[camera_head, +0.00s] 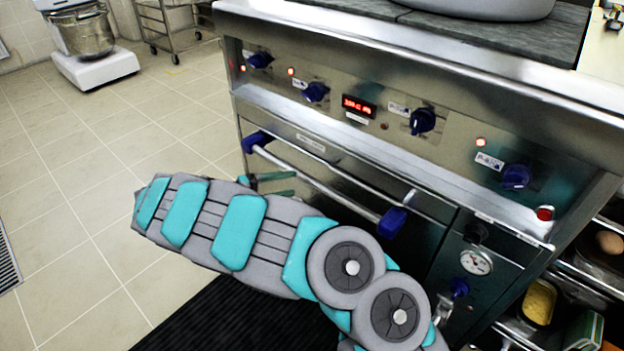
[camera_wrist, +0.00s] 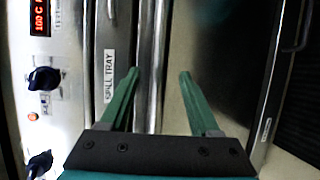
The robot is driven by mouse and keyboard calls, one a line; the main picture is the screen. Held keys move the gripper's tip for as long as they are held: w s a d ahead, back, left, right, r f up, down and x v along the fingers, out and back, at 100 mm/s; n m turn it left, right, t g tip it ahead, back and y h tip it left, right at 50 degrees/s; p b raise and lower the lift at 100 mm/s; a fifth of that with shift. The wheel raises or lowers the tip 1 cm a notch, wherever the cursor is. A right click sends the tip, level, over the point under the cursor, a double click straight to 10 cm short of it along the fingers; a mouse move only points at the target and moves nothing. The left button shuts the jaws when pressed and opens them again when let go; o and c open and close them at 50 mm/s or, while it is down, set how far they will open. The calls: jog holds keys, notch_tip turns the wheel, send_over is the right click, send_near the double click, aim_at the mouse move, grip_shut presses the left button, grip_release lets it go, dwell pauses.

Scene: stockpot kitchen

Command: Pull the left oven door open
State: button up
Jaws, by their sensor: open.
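The left oven door (camera_wrist: 222,60) is a dark steel panel and looks closed. Its handle is a long silver bar (camera_head: 318,182) with blue end mounts, running across the top of the door. My gripper (camera_head: 294,184) is at the left part of this handle, its green fingers pointing at the oven front. In the wrist view my gripper (camera_wrist: 159,72) is open, and the handle bar (camera_wrist: 157,50) lies in the gap between the fingers, nearer the left one. I cannot tell whether a finger touches it. My arm hides much of the door in the head view.
Above the door are a spill tray front (camera_wrist: 109,75) and a control panel with blue knobs (camera_head: 423,121) and a red display (camera_head: 358,106). A pressure gauge (camera_head: 476,262) sits to the right. Tiled floor (camera_head: 90,190) at left is clear. A dark mat (camera_head: 215,320) lies below my arm.

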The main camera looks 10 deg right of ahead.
aim_at(304, 182)
jog(key=x, duration=0.7)
jog(key=shift+d, duration=0.2)
grip_shut()
jog(key=shift+f, duration=0.1)
dwell(1.1)
